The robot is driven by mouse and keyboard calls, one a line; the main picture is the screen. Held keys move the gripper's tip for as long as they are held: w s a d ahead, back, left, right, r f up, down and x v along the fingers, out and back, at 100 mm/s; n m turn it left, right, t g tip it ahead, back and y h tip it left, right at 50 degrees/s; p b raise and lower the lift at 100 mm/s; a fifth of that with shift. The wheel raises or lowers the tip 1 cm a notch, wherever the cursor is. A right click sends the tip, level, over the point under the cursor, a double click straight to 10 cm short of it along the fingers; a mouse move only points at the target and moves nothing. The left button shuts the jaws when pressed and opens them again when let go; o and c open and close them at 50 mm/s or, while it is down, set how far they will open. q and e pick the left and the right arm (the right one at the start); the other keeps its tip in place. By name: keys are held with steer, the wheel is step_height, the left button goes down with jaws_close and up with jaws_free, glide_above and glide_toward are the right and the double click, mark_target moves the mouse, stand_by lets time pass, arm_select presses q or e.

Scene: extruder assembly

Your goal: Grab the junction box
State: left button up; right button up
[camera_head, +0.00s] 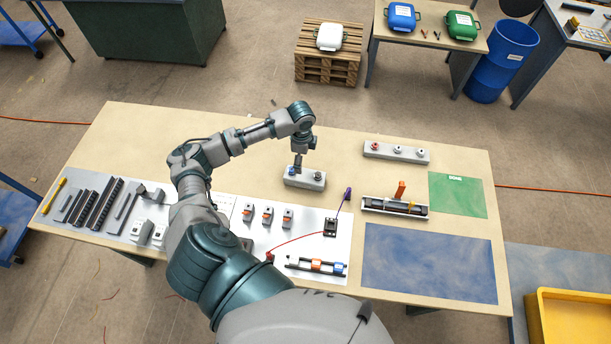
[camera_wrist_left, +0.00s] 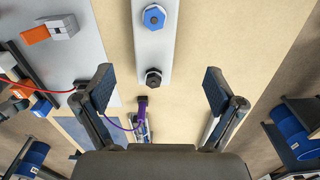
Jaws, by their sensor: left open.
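A small black box (camera_head: 330,227), which looks like the junction box, sits on the white mat, with a red cable and a purple-ended lead running to it. I cannot be sure it is the junction box. My left gripper (camera_head: 298,167) hangs above and close to a grey block (camera_head: 305,180), left of and behind that box. In the left wrist view the gripper (camera_wrist_left: 158,88) is open, its fingers wide apart and nothing between the tips. The block's blue hex piece (camera_wrist_left: 154,16) and black hex piece (camera_wrist_left: 153,78) show beyond. The purple end (camera_wrist_left: 142,104) shows below them. My right gripper is not seen.
Several grey-and-orange boxes (camera_head: 267,215) and a rail with coloured blocks (camera_head: 316,266) lie on the mat. A grey bar with knobs (camera_head: 397,152), a tray with an orange piece (camera_head: 395,207) and a blue mat (camera_head: 430,262) are to the right. Bare tabletop lies behind my gripper.

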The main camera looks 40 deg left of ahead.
arm_select(q)
glide_above(304, 174)
steer(key=a, duration=0.1)
steer(key=f, duration=0.4)
steer(key=shift+w+a+f, duration=0.1)
steer(key=shift+w+f, duration=0.1)
steer(key=shift+f, duration=0.05)
steer(key=shift+s+d+f, duration=0.1)
steer(key=shift+d+f, duration=0.25)
steer(key=shift+f, duration=0.15)
steer(key=f, duration=0.1)
steer(key=f+p, duration=0.1)
steer(key=f, duration=0.1)
steer(key=shift+s+d+f, duration=0.2)
steer(key=shift+d+f, duration=0.1)
steer(key=shift+d, duration=0.1)
steer(key=shift+f, duration=0.3)
steer(key=shift+a+f, duration=0.15)
steer(key=shift+a, duration=0.15)
steer(key=c, duration=1.3)
steer(key=shift+d, duration=0.2)
steer(key=shift+c, duration=0.9)
